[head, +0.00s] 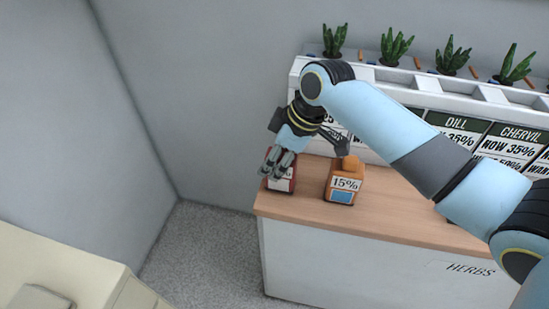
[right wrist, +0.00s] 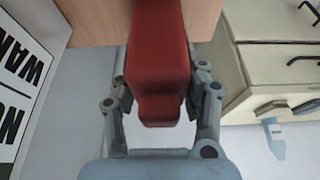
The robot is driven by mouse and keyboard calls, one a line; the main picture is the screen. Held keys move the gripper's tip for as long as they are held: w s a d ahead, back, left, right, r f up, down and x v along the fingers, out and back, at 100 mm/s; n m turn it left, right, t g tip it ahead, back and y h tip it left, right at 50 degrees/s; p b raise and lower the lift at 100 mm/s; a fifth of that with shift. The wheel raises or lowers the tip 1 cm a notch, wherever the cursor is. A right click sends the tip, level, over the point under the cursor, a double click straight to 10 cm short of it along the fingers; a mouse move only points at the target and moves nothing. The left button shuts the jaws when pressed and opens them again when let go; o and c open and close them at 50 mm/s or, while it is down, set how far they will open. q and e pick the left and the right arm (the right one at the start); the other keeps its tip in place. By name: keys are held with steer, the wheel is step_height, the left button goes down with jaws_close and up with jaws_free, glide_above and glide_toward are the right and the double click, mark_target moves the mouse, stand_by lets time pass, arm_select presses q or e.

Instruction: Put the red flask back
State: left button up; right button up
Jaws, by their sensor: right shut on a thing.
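The red flask (head: 283,183) shows in the head view at the left end of the wooden counter top, with a white label on its front. My right gripper (head: 275,165) reaches down over it and partly hides its upper part. In the right wrist view the red flask (right wrist: 158,50) fills the space between the two fingers of my right gripper (right wrist: 160,100), which is shut on it. I cannot tell whether its base touches the counter. My left gripper is not in view.
An orange flask (head: 358,186) labelled 15% stands just right of the red one on the counter (head: 400,215). A white herb rack (head: 470,85) with price signs and potted plants is behind. A cream cabinet (right wrist: 270,75) shows in the right wrist view.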

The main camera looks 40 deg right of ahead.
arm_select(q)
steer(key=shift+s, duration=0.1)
arm_select(e)
steer(key=shift+f, duration=0.1)
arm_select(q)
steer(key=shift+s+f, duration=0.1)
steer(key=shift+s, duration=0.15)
arm_select(e)
steer(key=o, duration=1.3)
steer(key=v, duration=1.2)
steer(key=shift+p, duration=0.3)
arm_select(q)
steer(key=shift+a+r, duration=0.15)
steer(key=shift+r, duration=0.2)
